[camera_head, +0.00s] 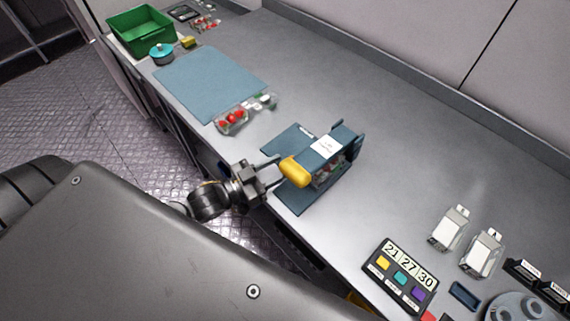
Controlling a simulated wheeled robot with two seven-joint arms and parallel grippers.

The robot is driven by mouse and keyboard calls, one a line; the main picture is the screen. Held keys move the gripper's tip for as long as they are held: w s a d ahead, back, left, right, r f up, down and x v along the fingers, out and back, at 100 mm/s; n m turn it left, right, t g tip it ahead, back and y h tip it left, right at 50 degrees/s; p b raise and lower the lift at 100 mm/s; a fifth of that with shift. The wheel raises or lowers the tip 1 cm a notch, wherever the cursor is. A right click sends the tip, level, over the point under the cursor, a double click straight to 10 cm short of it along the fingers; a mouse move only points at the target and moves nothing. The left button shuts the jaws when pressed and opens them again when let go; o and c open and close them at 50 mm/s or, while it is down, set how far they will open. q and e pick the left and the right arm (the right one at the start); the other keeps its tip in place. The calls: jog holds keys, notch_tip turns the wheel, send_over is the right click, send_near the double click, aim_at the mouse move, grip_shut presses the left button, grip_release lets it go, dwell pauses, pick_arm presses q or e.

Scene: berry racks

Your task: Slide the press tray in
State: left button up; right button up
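A dark blue press (349,144) with a white label on top stands on a blue base plate (284,141) on the grey counter. A yellow handle (295,172) sticks out of its near left side. Red and clear items show inside, below the label; the tray itself is mostly hidden. My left gripper (281,170) is at the near end of the yellow handle, its two fingers apart on either side of it. Whether they clamp the handle is not clear. My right gripper is not in view.
A clear punnet of red berries (232,121) lies by a blue mat (210,82). A green crate (142,30) and a teal-lidded pot (162,53) stand far left. A number panel (399,277) and two white-labelled containers (449,228) are at right. The counter behind the press is clear.

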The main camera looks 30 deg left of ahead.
pick_arm(q)
jog(key=b+v, duration=0.1)
jog(key=v, duration=0.5)
jog(key=shift+s+a+f, duration=0.1)
jog(key=shift+s+f, duration=0.05)
jog(key=shift+s, duration=0.05)
jog(key=shift+s+a, duration=0.35)
jog(key=shift+s, duration=0.2)
